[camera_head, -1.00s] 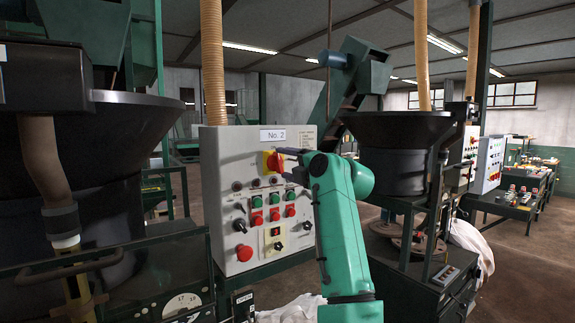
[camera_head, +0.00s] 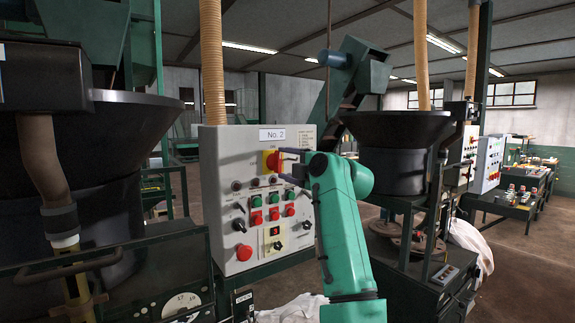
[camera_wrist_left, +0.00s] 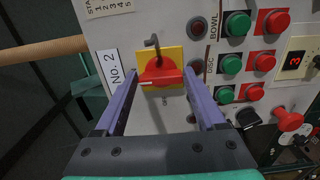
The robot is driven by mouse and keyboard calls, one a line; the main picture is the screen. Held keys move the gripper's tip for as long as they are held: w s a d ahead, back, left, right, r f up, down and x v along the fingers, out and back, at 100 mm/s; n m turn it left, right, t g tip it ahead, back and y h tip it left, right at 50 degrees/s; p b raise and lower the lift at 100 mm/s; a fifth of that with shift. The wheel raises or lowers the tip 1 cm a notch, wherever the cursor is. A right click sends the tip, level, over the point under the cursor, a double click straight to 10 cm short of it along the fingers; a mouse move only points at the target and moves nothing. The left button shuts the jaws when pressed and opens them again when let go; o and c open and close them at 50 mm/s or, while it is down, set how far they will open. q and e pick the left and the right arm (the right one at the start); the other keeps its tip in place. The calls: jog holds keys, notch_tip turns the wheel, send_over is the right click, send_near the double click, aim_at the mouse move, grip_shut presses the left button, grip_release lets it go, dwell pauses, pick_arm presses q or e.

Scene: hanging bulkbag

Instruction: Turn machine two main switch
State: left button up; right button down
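The machine two main switch (camera_head: 271,161) is a red rotary handle on a yellow plate, near the top of the grey panel (camera_head: 212,165) labelled "No. 2". In the left wrist view the red handle (camera_wrist_left: 160,72) lies across the picture, with a grey hasp piece above it on the yellow plate (camera_wrist_left: 174,53). My left gripper (camera_head: 284,160) is at the switch. In the left wrist view its two purple fingers (camera_wrist_left: 160,78) stand apart on either side of the handle, with small gaps visible. My right gripper is not in view.
Below the switch are green and red buttons (camera_head: 274,205), black knobs and a red mushroom button (camera_head: 244,252). A black bowl (camera_head: 395,127) on a stand is to the right. A dark hopper (camera_head: 95,170) fills the left side.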

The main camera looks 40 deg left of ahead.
pick_arm(q)
jog(key=shift+o, duration=0.7)
jog(key=shift+a+r, duration=0.1)
jog(key=shift+r, duration=0.1)
jog(key=shift+a+f, duration=0.15)
jog(key=shift+a, duration=0.1)
jog(key=b+v, duration=0.8)
jog(key=v, duration=0.6)
jog(key=shift+s+d, duration=0.15)
jog(key=shift+d, duration=0.15)
jog(key=shift+a, duration=0.1)
jog(key=shift+f, duration=0.1)
